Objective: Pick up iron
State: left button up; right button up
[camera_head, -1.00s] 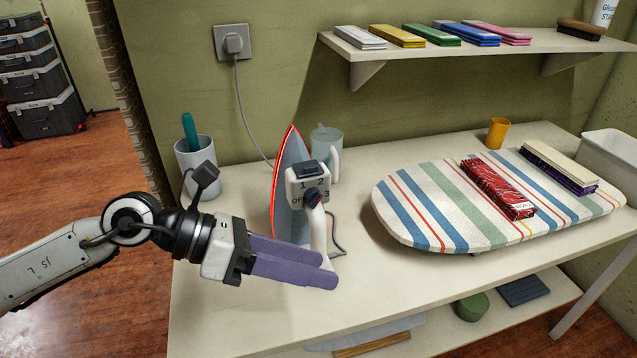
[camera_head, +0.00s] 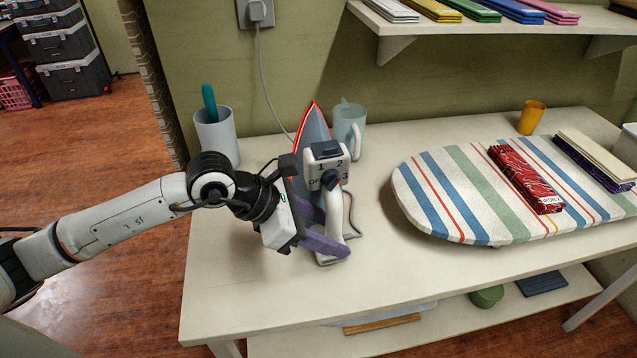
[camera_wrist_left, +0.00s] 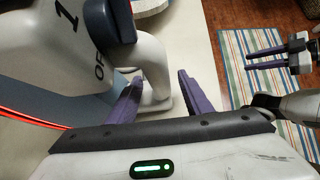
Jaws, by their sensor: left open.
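The iron (camera_head: 313,126) stands upright on the table, its red-edged soleplate facing back left and its numbered dial and white handle toward me. My left gripper (camera_head: 333,238) is open at the lower handle, one finger partly hidden behind it. In the left wrist view the iron (camera_wrist_left: 40,50) fills the upper left, and the white handle lies between the open purple fingers of the left gripper (camera_wrist_left: 160,79), nearer the left finger. Contact cannot be told. My right gripper (camera_wrist_left: 266,59) shows at the wrist view's upper right, its fingers apart and empty.
A striped ironing board (camera_head: 440,195) with a red folded cloth (camera_head: 524,178) lies to the right. The iron's cord runs to a wall socket (camera_head: 257,12). The table front is clear.

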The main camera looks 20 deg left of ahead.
pick_arm(q)
jog(key=shift+w+d+f, duration=0.2)
jog(key=shift+d+f, duration=0.05)
jog(key=shift+f, duration=0.05)
jog(key=shift+c, duration=0.2)
grip_shut()
jog(key=shift+w+r, duration=0.2)
jog(key=shift+r, duration=0.05)
